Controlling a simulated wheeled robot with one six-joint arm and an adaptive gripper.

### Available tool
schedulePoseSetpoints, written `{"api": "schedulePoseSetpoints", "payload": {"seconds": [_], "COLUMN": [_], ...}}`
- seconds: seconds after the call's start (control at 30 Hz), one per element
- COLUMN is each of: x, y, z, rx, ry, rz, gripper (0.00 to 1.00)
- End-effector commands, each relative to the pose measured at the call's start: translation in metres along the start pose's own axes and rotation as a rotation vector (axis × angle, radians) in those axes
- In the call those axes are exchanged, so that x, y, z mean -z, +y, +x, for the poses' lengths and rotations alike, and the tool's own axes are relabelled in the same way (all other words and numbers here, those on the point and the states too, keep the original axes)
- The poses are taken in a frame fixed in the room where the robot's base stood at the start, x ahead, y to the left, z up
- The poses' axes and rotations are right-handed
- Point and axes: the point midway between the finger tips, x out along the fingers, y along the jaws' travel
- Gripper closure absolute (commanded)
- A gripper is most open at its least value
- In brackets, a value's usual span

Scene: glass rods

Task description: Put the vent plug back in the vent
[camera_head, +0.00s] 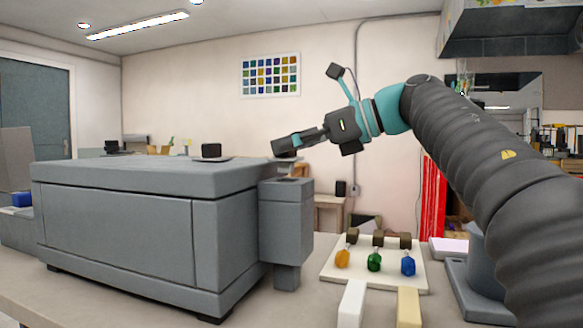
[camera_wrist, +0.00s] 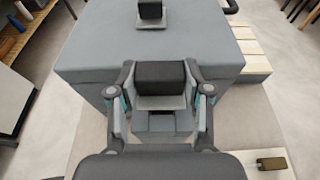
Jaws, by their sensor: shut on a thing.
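The vent plug (camera_wrist: 160,76) is a dark block on a grey flanged base, held between the fingers of my gripper (camera_wrist: 161,100) in the wrist view. In the head view my gripper (camera_head: 284,146) is shut on it, and the plug's grey base (camera_head: 288,157) shows just under the fingers. In the wrist view the plug partly hides the vent.
The grey furnace (camera_head: 115,225) fills the left side. A dark block (camera_head: 211,150) on a flat plate stands on its top. A pale tray (camera_head: 328,276) with orange, green and blue tipped rods lies to the right. White and beige bars stand in front.

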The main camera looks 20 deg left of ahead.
Motion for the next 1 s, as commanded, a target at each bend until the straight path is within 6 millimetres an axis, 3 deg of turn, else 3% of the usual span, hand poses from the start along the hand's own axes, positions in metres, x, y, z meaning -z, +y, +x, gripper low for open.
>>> {"api": "schedulePoseSetpoints", "payload": {"seconds": [0.03, 0.2, 0.67, 0.7, 0.77, 1.0], "x": [0.011, 0.029, 0.034, 0.033, 0.033, 0.033], "y": [0.001, 0.0, 0.0, 0.0, 0.0, 0.0], "z": [0.003, 0.009, 0.01, 0.01, 0.01, 0.01], "rx": [0.0, 0.001, 0.0, 0.0, 0.0, 0.0], "ry": [0.001, 0.0, 0.0, 0.0, 0.0, 0.0], "rz": [0.003, 0.002, 0.001, 0.001, 0.001, 0.001], "gripper": [0.91, 0.91, 0.91, 0.44, 0.29, 0.26]}}
